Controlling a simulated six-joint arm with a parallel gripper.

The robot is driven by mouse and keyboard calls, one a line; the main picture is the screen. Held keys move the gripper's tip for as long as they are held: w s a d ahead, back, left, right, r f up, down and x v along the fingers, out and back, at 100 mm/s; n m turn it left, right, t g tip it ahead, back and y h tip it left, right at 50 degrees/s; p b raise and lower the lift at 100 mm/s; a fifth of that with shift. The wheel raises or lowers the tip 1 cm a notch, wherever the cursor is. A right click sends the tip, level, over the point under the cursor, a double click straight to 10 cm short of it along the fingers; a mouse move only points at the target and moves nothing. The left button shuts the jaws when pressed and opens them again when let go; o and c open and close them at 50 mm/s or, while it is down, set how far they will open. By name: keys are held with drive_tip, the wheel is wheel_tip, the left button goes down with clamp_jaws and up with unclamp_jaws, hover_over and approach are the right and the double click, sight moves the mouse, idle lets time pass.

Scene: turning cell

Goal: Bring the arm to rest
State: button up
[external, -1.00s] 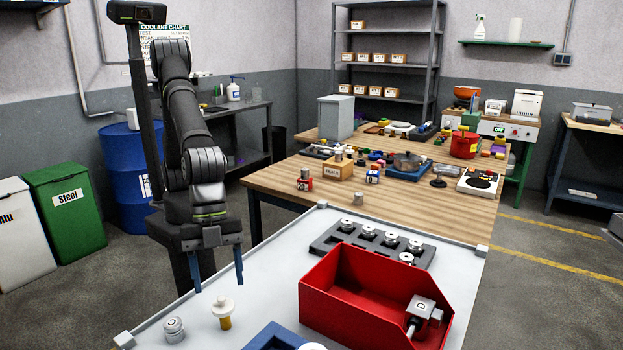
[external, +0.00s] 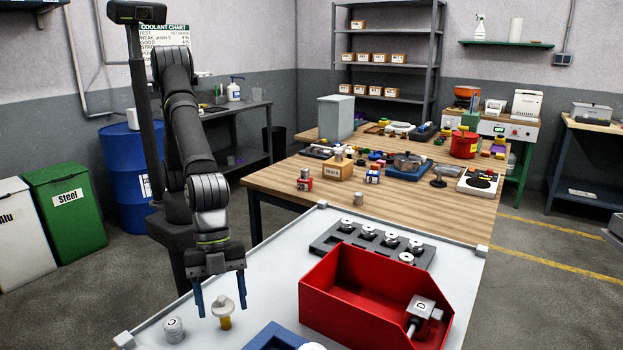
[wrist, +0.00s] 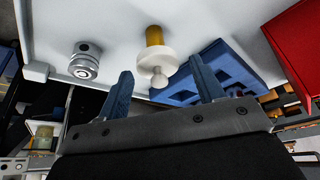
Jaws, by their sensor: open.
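My gripper (external: 221,308) is open, its two blue fingers pointing down over the near left part of the white table (external: 262,263). A white and brass flanged part (external: 223,309) stands on the table right by the fingers in the external view. In the wrist view this part (wrist: 156,63) shows beyond and between the open fingers (wrist: 158,92), with nothing gripped. Whether the fingers touch it I cannot tell. A silver cylinder marked C (external: 174,329) stands to the left, and it also shows in the wrist view (wrist: 85,62).
A red open bin (external: 345,301) holds a grey block marked D (external: 421,308). A blue tray (external: 275,338) sits at the near edge. A dark grey rack (external: 332,236) with several silver parts stands behind the bin. A wooden bench (external: 270,186) lies beyond.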

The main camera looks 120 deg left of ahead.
wheel_tip(320, 180, up, 4)
drive_tip(key=shift+r, duration=0.1)
drive_tip(key=s+d+r, duration=0.6)
drive_tip(key=s+r, duration=0.4)
drive_tip(key=r, duration=0.2)
drive_tip(key=w+a+r+n+y, duration=0.15)
drive_tip(key=w+a+n, duration=0.35)
drive_tip(key=w+a, duration=1.1)
drive_tip(key=w+a+n+y, duration=0.1)
drive_tip(key=w+a+n, duration=0.1)
drive_tip(key=a, duration=1)
drive_tip(key=w+a+n+y, duration=0.1)
drive_tip(key=w+a, duration=0.3)
drive_tip(key=a, duration=0.7)
drive_tip(key=shift+w+a+n+t, duration=0.35)
drive_tip(key=shift+a+n+t, duration=0.05)
drive_tip(key=shift+n, duration=0.4)
